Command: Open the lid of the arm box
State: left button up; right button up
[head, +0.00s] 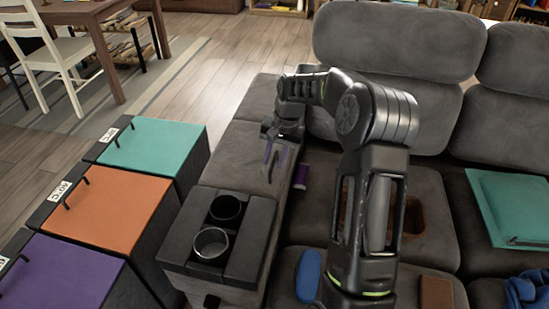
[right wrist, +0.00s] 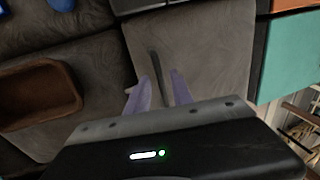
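The arm box is the sofa's left armrest, with a grey padded lid (head: 232,163) that lies shut; the lid also shows in the right wrist view (right wrist: 215,50). A thin dark bar handle (right wrist: 156,62) stands out on the lid there. My right gripper (head: 272,158) is over the lid's right side. In the right wrist view its two pale purple fingers (right wrist: 160,88) are apart, one on each side of the handle's near end in the picture. Contact cannot be told. My left gripper is not in view.
A black cup-holder console (head: 222,238) is on the armrest's front. Boxes with teal (head: 152,144), orange (head: 103,205) and purple (head: 58,275) lids stand left of it. A brown tray (right wrist: 40,95), a blue item (head: 307,275) and a teal folder (head: 513,205) lie on the seats.

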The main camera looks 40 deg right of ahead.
grip_shut()
dwell(1.2)
